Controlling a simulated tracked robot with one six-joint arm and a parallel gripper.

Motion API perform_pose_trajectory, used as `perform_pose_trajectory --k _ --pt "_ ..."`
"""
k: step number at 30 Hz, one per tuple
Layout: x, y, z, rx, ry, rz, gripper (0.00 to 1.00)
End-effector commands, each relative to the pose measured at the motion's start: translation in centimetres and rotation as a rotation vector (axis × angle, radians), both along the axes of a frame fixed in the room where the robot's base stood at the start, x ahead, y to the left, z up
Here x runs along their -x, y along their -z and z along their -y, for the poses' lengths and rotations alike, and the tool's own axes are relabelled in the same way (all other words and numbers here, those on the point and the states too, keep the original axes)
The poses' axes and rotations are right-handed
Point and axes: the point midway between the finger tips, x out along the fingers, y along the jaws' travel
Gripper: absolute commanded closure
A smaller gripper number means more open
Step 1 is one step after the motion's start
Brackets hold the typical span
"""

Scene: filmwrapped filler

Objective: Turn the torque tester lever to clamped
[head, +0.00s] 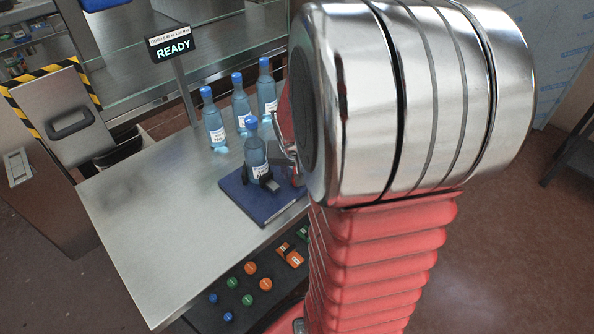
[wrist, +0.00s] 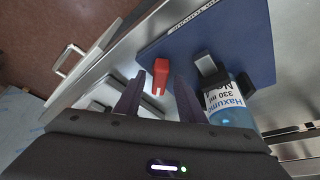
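The torque tester (head: 243,205) is a dark blue plate on the metal table. A blue-capped bottle (head: 256,156) stands upright on it, with black jaws (head: 268,181) at its lower part. In the wrist view the tester's blue plate (wrist: 249,32), a jaw (wrist: 207,66) and the labelled bottle (wrist: 228,103) are at the right. The red lever (wrist: 160,75) shows between the two dark fingers of my gripper (wrist: 159,78). The fingers are open, with gaps visible on both sides of the lever. In the head view my arm hides the lever and most of the gripper.
Three more bottles (head: 241,105) stand on the table behind the tester. A sign reading READY (head: 174,48) is on a post. Coloured caps (head: 249,268) lie on a lower shelf. The table's left part (head: 150,215) is clear.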

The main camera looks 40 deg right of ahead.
Motion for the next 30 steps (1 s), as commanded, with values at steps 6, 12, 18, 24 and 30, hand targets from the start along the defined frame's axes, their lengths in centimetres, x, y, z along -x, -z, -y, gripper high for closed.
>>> perform_pose_trajectory --k 6,12,18,24,30 --pt "0.1 -0.3 -0.1 0.0 0.0 0.0 0.64" --pt "0.4 -1.6 -0.4 0.002 -0.001 0.001 0.64" --pt "1.1 -3.9 -1.1 0.001 0.0 0.003 0.64" --pt "1.8 -6.3 -1.8 0.002 -0.001 0.002 0.64" --pt "2.5 -8.8 -2.5 0.002 0.001 0.004 0.64"
